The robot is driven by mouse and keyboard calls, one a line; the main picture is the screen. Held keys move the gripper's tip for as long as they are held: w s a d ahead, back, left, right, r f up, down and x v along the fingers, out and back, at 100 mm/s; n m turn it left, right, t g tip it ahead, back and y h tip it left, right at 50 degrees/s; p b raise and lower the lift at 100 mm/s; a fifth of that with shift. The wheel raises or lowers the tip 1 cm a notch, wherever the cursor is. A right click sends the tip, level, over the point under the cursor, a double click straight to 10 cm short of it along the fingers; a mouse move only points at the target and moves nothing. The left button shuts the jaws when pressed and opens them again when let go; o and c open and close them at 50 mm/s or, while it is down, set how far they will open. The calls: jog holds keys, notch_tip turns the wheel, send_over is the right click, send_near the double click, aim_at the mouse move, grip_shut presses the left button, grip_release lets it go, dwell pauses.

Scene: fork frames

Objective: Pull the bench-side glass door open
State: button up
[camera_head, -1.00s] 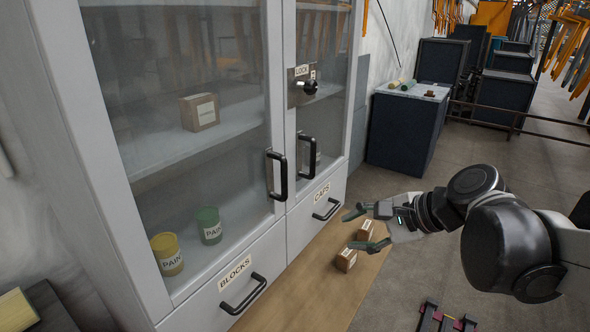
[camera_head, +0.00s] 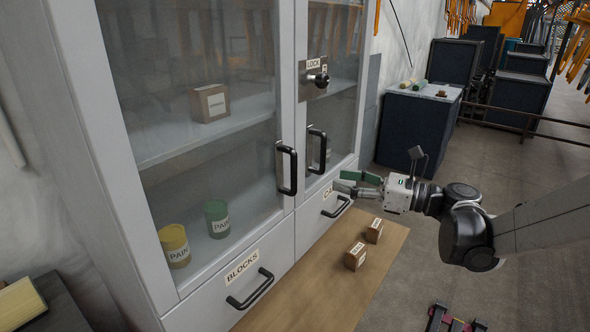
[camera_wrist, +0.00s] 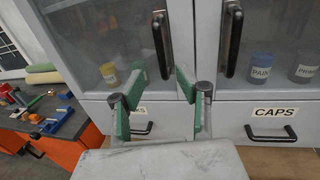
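A grey cabinet has two shut glass doors. The left door (camera_head: 190,110), on the side of the dark bench, has a black vertical handle (camera_head: 288,168); this handle shows in the wrist view (camera_wrist: 162,45), above and between my fingers. The right door has its own black handle (camera_head: 316,150) and a lock knob (camera_head: 319,80). My gripper (camera_head: 352,181) is open and empty, in front of the CAPS drawer in the head view. In the wrist view, its green-padded fingers (camera_wrist: 162,85) stand apart below the left handle, touching no handle that I can see.
BLOCKS (camera_head: 250,288) and CAPS (camera_head: 336,206) drawers are shut below the doors. Two small boxes (camera_head: 356,256) lie on a wooden board (camera_head: 320,285). A bench with tools (camera_wrist: 62,122) stands left of the cabinet.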

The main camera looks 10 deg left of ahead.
send_over(294, 192)
jog(key=shift+w+a+p, duration=0.1)
jog(key=shift+w+p, duration=0.2)
jog(key=shift+w, duration=0.15)
grip_shut()
dwell(0.4)
